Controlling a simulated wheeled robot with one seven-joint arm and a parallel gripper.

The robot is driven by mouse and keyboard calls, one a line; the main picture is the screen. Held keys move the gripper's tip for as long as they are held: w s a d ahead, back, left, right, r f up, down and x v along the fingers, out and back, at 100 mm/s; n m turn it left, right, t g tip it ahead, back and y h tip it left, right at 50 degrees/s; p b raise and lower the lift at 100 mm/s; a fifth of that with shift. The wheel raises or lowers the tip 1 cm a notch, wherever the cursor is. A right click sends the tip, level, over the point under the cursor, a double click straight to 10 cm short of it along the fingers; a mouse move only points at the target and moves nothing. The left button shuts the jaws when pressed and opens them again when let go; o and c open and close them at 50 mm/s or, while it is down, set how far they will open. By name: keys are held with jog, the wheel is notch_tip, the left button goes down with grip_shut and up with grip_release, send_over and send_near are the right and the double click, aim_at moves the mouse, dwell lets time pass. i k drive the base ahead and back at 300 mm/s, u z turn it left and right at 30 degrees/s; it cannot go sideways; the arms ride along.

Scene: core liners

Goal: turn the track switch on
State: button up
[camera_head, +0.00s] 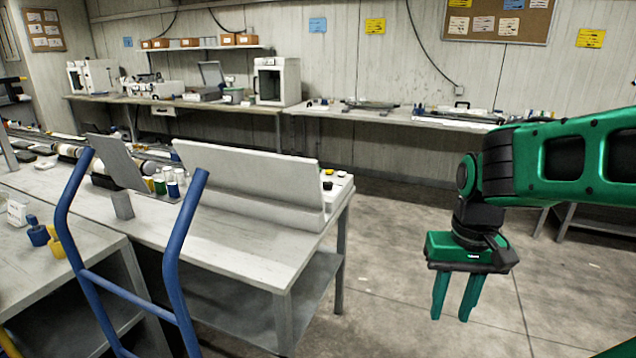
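My gripper (451,312) hangs fingers-down at the right, over open floor. Its two green fingers are apart with nothing between them. A small pale panel (343,186) with a few dark and light knobs or buttons sits at the right end of the near white table (235,258), behind a grey upright board. The panel is to the left of my gripper and well apart from it. I cannot tell which of its small parts, if any, is the track switch; the board hides some of the panel.
A grey slanted board (245,172) stands on the near table. A blue hand-truck frame (180,270) rises in front of it. Coloured jars (172,185) stand behind. Benches with equipment (400,116) line the back wall. The floor (400,230) between is clear.

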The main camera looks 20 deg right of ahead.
aim_at(327, 185)
jog(key=z, duration=0.55)
jog(key=k, duration=0.3)
jog(key=z, duration=0.7)
jog(key=k, duration=0.85)
jog(key=z, duration=0.65)
jog(key=i, duration=0.3)
jog(key=u, duration=0.85)
jog(key=i, duration=1.1)
jog(key=u, duration=0.65)
jog(key=i, duration=0.7)
jog(key=u, duration=0.05)
